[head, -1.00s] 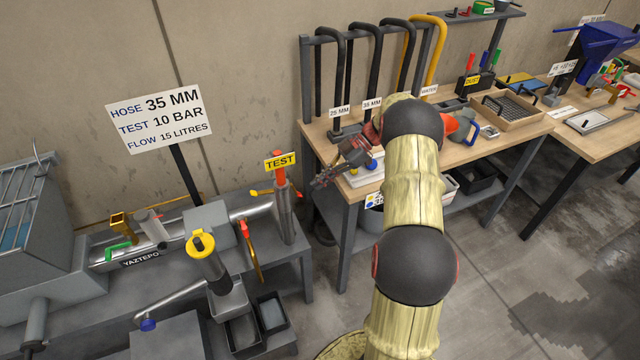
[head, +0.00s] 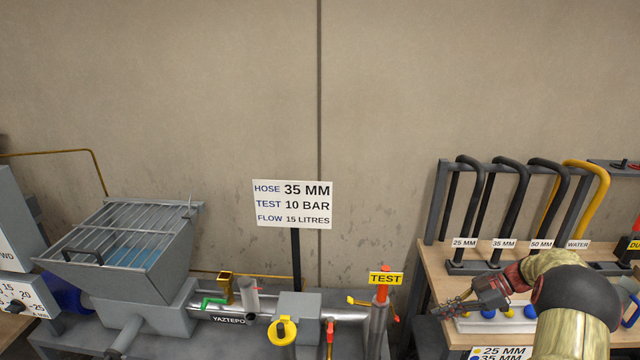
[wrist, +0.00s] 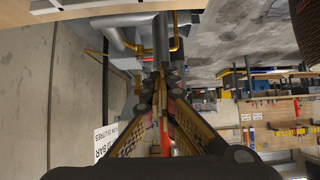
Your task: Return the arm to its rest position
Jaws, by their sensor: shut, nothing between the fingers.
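My gripper (head: 452,308) is at the lower right of the head view, at the left end of the wooden hose bench (head: 437,272). It points left, towards the post with the yellow TEST sign (head: 385,279). My arm reaches in from the lower right corner. In the wrist view my gripper (wrist: 160,80) has its fingers together, with nothing held between them. The fingertips look apart from the post, with grey pipework beyond them.
A hopper (head: 125,250) with a grate stands at the left on the grey pump bench. A sign board (head: 293,204) rises behind the pipe. Black and yellow hoses hang on a rack (head: 442,205) over the wooden bench. A tray with blue and yellow balls (head: 480,323) lies below my gripper.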

